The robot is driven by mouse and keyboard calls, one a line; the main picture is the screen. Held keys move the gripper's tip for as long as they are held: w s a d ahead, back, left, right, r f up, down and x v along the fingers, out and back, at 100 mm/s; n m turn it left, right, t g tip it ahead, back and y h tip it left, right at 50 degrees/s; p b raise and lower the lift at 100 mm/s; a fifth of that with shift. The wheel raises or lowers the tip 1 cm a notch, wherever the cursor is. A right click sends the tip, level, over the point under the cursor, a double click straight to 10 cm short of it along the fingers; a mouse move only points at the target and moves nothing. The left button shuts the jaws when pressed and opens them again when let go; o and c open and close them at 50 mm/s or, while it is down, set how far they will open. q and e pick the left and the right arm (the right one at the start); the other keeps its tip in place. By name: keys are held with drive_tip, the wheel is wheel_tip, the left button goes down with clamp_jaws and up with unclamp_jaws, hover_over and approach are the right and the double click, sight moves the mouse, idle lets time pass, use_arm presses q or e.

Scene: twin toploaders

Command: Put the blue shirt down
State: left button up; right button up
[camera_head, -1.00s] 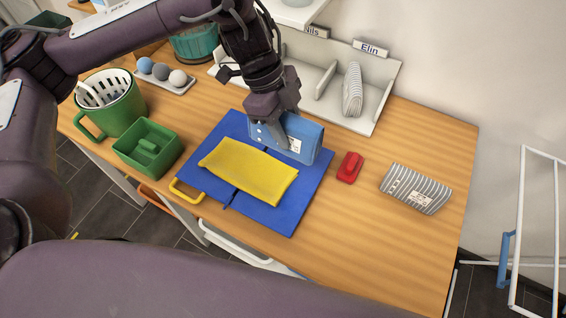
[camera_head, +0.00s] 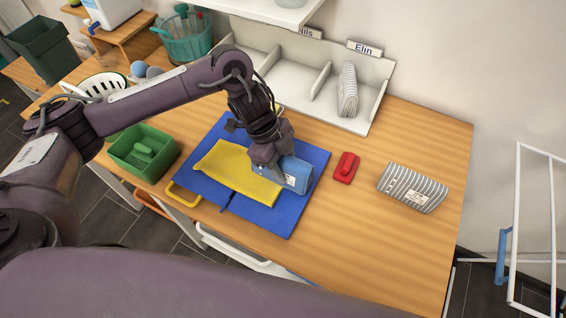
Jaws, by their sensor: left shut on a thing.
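The blue shirt (camera_head: 295,175) is a folded light-blue bundle with a white label. My left gripper (camera_head: 270,170) is shut on its left end. The shirt is at the right part of the dark blue folding board (camera_head: 275,219), beside the right end of the folded yellow cloth (camera_head: 228,171). I cannot tell whether the shirt touches the board or the cloth. The gripper hides the shirt's left end. My right gripper is not in view.
A red object (camera_head: 346,167) and a striped folded garment (camera_head: 412,187) lie to the right. Behind stands a white divider with an "Elin" label (camera_head: 364,48) and a striped bundle (camera_head: 348,91). A green box (camera_head: 143,152) is at left. The front right tabletop is clear.

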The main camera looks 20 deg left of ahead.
use_arm(q)
drive_tip(key=shift+s+a+f, duration=0.1)
drive_tip(key=shift+s+f, duration=0.1)
drive_tip(key=shift+f, duration=0.1)
drive_tip(key=shift+f, duration=0.35)
drive_tip(key=shift+c, duration=0.4)
drive_tip(key=o, duration=1.2)
drive_tip(key=shift+a, duration=0.2)
drive_tip(key=shift+c, duration=0.2)
